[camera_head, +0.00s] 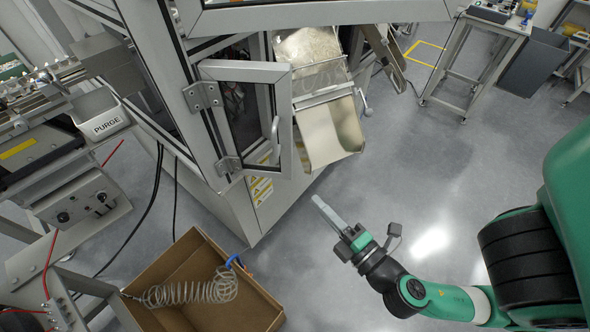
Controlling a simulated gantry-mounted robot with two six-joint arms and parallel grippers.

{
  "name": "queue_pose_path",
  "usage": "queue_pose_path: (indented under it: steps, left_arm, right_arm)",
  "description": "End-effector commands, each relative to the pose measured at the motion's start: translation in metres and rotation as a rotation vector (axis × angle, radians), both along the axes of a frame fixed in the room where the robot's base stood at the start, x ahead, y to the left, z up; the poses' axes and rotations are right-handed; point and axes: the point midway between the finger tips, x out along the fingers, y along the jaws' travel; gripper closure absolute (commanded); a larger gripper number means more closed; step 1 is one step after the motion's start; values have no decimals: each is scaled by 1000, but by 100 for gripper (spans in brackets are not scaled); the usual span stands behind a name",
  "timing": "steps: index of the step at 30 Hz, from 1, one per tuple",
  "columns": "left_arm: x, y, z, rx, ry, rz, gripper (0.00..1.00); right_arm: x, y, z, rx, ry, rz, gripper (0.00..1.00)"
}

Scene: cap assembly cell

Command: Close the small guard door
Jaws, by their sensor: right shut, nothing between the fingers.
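The small guard door (284,115) is a grey metal frame with a clear pane, on the machine left of centre. Its hinges (203,96) are on its left side and a handle (275,138) is near its right edge. The door stands open, swung out from the machine's frame. My right gripper (326,212) is below and to the right of the door, apart from it, over the floor. Its fingers are shut together with nothing between them and point up and left. My left gripper is not in view.
A metal chute (330,130) sticks out just right of the door. A larger framed panel (320,14) is above it. A cardboard box (205,262) with a coiled hose (195,290) is at lower left. Open floor lies right of the machine.

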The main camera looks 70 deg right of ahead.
Motion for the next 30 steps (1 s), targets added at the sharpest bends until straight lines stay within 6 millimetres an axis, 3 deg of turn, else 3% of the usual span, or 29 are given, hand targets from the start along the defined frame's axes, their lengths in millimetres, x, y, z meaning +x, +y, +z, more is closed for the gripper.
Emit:
queue_pose_path:
  steps: [12, 15, 22, 30]
  left_arm:
    - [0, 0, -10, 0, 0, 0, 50]
    - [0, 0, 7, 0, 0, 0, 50]
    - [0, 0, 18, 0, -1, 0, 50]
    - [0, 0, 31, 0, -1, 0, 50]
  right_arm:
    - [23, -18, 1, 5, -11, -10, 100]
    - [42, -29, 7, 6, -6, -10, 100]
    - [85, -56, 6, 5, -8, -5, 100]
    - [92, -87, 2, 6, -2, -3, 100]
